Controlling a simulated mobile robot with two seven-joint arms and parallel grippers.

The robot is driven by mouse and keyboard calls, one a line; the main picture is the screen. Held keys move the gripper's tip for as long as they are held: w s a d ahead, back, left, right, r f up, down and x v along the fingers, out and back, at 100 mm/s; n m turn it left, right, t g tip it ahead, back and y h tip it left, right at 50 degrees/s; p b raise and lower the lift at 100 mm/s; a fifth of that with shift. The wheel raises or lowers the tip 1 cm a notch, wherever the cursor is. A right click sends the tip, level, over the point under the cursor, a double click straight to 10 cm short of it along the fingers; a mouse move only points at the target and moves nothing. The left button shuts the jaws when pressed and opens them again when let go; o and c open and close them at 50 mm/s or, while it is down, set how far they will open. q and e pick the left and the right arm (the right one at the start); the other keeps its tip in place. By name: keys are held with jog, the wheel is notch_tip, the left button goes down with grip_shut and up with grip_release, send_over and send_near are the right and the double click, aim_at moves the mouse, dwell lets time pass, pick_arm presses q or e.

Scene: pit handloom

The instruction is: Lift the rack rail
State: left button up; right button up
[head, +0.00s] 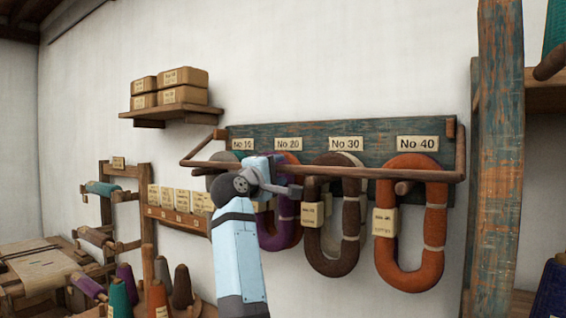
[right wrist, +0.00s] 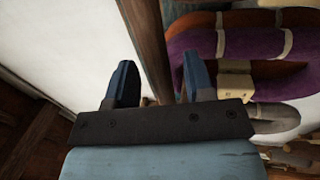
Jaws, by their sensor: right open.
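The rack rail (head: 375,172) is a long brown wooden bar running across the front of the hanging yarn hanks, with side arms back to the blue-green label board (head: 378,129). My right gripper (head: 277,174) is at the rail's left half, in front of the No 20 hank. In the right wrist view its two dark blue fingers (right wrist: 160,78) are apart, and the rail (right wrist: 150,45) runs through the gap between them. I cannot tell whether either finger touches it. The gripper and arm hide part of the rail and the hanks behind. My left gripper is out of view.
Brown, purple and orange-red hanks (head: 435,230) hang close behind the rail on pegs. A worn post (head: 497,150) stands just right of the rack. A shelf with boxes (head: 170,111) is at upper left. Spools and yarn cones (head: 182,288) fill the lower left.

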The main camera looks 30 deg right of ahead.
jog(key=shift+x, duration=1.5)
jog(key=shift+c, duration=0.2)
grip_shut()
jog(key=shift+a+r, duration=0.1)
jog(key=shift+r, duration=0.15)
